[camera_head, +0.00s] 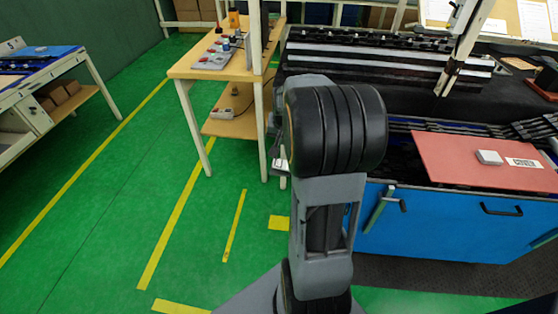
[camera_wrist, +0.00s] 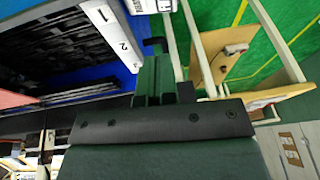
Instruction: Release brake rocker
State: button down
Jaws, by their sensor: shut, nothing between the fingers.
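I cannot pick out the brake rocker for certain in either view. My gripper (camera_wrist: 156,62) shows in the wrist view as dark fingers held together, with nothing between them. A white panel marked 1 and 2 (camera_wrist: 112,32) is just left of the fingertips. The fingers look apart from it, but the depth is hard to judge.
A red board (camera_head: 450,165) with a small white block (camera_head: 489,157) lies on the cart. A wooden workbench (camera_head: 215,72) stands behind my arm, with a white strip on its lower shelf (camera_head: 222,114). A blue-topped table (camera_head: 40,62) is far left. The green floor between is clear.

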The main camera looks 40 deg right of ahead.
jog(key=shift+f, duration=0.15)
send_near(274, 164)
jog(key=d+f, duration=0.2)
jog(key=f, duration=0.1)
jog(key=d+f, duration=0.1)
jog(key=f, duration=0.1)
jog(key=shift+w, duration=0.4)
jog(key=shift+w+a+f, duration=0.15)
jog(key=shift+w+f, duration=0.05)
jog(key=shift+f, duration=0.85)
jog(key=shift+w+a+f+b, duration=0.3)
jog(key=shift+a+b, duration=0.05)
jog(key=shift+b, duration=0.5)
jog(key=shift+w+a+f+b, duration=0.35)
jog(key=shift+b, duration=0.4)
jog(key=shift+a, duration=0.1)
